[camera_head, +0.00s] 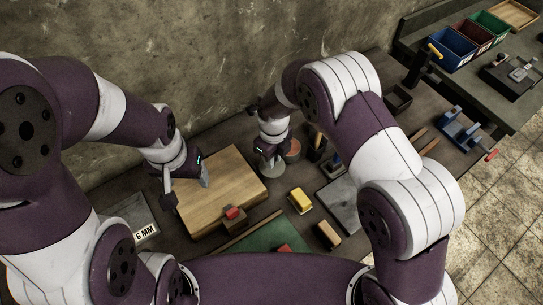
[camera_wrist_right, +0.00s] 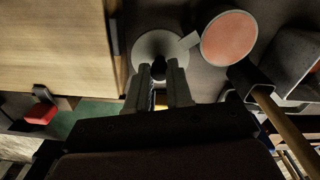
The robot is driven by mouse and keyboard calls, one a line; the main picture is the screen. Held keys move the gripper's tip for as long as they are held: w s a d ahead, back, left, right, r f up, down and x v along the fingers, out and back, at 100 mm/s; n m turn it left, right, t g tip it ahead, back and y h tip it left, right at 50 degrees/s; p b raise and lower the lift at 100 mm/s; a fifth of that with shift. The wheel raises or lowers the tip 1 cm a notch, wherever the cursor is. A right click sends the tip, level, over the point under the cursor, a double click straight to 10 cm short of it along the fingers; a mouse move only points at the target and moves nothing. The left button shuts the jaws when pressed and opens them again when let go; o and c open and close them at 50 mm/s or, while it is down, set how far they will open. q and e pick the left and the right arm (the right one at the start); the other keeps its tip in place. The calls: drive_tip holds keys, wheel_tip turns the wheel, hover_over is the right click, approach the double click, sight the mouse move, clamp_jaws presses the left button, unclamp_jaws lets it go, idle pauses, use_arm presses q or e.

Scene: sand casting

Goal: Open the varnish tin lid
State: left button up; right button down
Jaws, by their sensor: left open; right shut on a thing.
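A round grey disc with a dark knob, possibly the varnish tin's lid (camera_wrist_right: 147,46), is in the right wrist view; it also shows below my right gripper in the head view (camera_head: 271,172). My right gripper (camera_wrist_right: 160,74) is shut on the dark knob (camera_wrist_right: 158,66). In the head view this gripper (camera_head: 270,154) partly covers the disc. A round container with a coral-coloured top (camera_wrist_right: 229,39) stands beside it; I cannot tell which one is the varnish tin. My left gripper (camera_head: 186,184) is open over the wooden board's left part.
The wooden board (camera_head: 235,172) lies left of the disc, with a red-topped block (camera_head: 233,214) at its front edge. A yellow block (camera_head: 300,200), a grey slab (camera_head: 342,196) and a green mat (camera_head: 272,238) lie nearby. Coloured bins (camera_head: 452,48) stand at the far right.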

drive_tip(key=shift+m, duration=0.3)
drive_tip(key=c, duration=1)
unclamp_jaws()
drive_tip(key=shift+r, duration=0.1)
drive_tip(key=shift+w+r, duration=0.1)
drive_tip(key=shift+r, duration=0.25)
wheel_tip(320, 180, up, 12)
drive_tip(key=b, duration=0.2)
drive_tip(key=shift+f, duration=0.1)
